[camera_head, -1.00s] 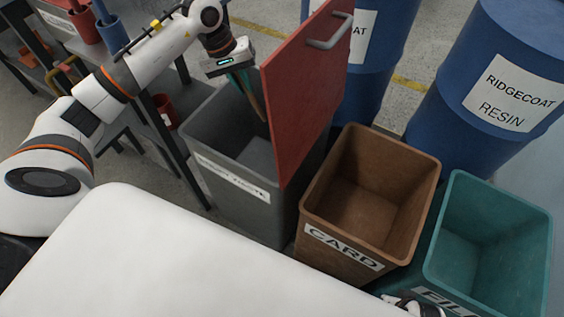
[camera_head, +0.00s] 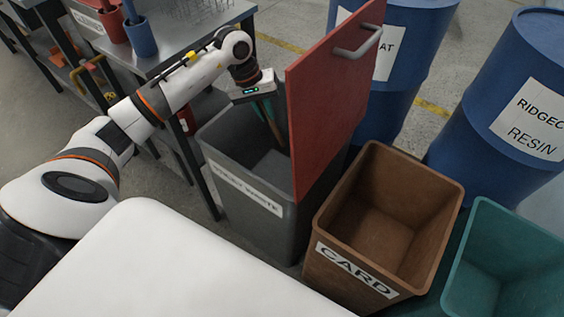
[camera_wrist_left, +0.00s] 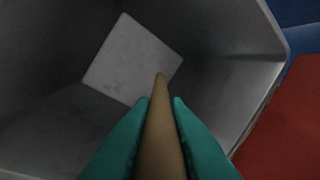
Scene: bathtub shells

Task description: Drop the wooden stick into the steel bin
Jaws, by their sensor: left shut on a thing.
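My left gripper (camera_head: 262,101) is shut on the wooden stick (camera_head: 272,124), which points down into the mouth of the grey steel bin (camera_head: 258,225). In the left wrist view the teal fingers (camera_wrist_left: 160,103) sit on both sides of the stick (camera_wrist_left: 160,138). Its tip is in front of the pale bin floor; the bin's grey wall (camera_wrist_left: 220,25) surrounds it. A red lid (camera_head: 325,105) with a grey handle stands raised at the bin's right side, close to the gripper. My right gripper is not in view.
A brown bin marked CARD (camera_head: 335,215) stands right of the steel bin, with a teal bin (camera_head: 495,215) beyond it. Blue drums (camera_head: 510,90) stand behind. A metal workbench (camera_head: 190,38) with cups is at the back left.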

